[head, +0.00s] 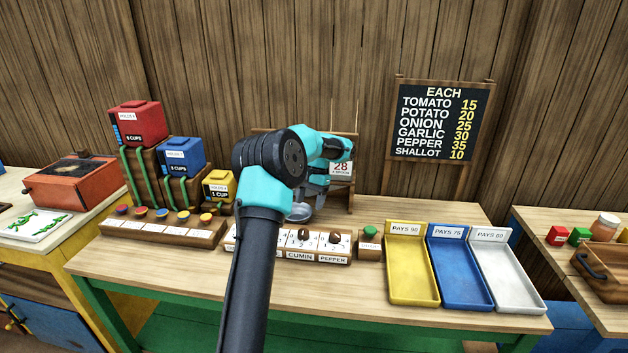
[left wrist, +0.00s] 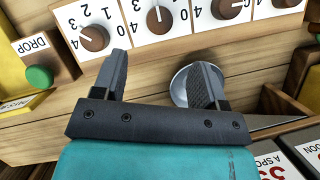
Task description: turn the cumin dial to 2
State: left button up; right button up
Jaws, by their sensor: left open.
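The white dial panel (head: 300,254) has brown dials in a row, two with CUMIN and PEPPER labels visible. The cumin dial (head: 304,236) is left of the pepper dial (head: 333,238). In the left wrist view, turned around, the cumin dial (left wrist: 159,20) appears second from the green button; its white mark points toward the top edge, where some numbers are cut off, so I cannot read its setting surely. My left gripper (head: 318,183) is open and empty, above and behind the panel. In its wrist view, the fingers (left wrist: 162,66) are apart and clear of the dials.
A green button (head: 370,232) stands right of the panel. A metal bowl (head: 299,212) sits behind it. Yellow, blue and white trays (head: 410,298) lie to the right. Coloured canisters (head: 180,155) stand at left. My left arm hides the panel's left part.

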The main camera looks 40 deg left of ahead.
pick_arm(q)
jog(key=v, duration=0.7)
jog(key=shift+w, duration=0.1)
